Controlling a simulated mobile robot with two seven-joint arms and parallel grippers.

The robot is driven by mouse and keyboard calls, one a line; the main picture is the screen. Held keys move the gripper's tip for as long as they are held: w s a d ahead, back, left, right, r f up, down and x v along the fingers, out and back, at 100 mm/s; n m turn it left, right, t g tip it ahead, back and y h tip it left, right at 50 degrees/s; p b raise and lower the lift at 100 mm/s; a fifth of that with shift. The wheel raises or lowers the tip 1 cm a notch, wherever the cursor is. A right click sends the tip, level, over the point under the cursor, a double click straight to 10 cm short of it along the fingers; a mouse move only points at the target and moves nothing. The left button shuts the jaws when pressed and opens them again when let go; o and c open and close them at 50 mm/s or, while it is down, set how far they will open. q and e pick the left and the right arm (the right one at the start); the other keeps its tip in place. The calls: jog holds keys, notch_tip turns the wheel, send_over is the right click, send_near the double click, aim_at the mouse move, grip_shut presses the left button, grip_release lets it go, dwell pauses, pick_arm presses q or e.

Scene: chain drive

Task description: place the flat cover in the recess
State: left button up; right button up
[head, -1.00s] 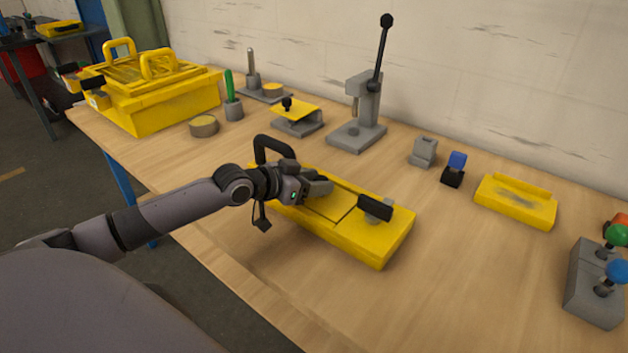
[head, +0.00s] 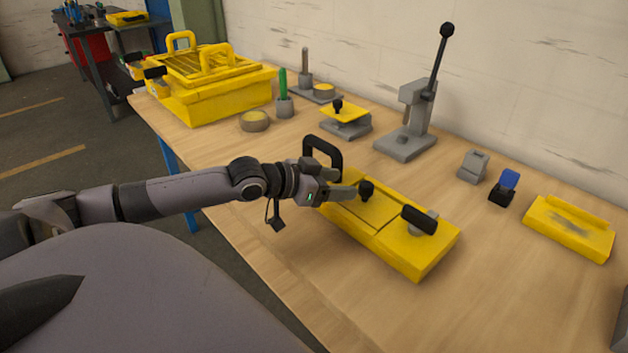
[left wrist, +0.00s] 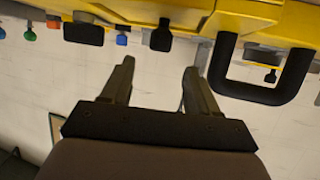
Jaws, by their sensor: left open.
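The flat cover (head: 384,210) is a yellow plate with a black knob (head: 366,189). It lies in the top of the long yellow housing (head: 420,262), looking about level with its surface. I cannot tell whether it is fully seated. A seam shows at its near right edge. My left gripper (head: 350,192) is open and empty, just left of the knob. In the left wrist view, which is upside down, the open fingers (left wrist: 158,70) point at the black knob (left wrist: 161,37), with a gap before it. My right gripper is not in view.
A black loop handle (head: 325,150) rises at the housing's far left end, close to my left gripper. A black lever handle (head: 419,220) stands at its right end. A lever press (head: 405,140) and small fixtures stand behind. The table's front right is clear.

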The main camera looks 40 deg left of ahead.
pick_arm(q)
jog(key=shift+p+v, duration=0.85)
jog(key=shift+v, duration=1.9)
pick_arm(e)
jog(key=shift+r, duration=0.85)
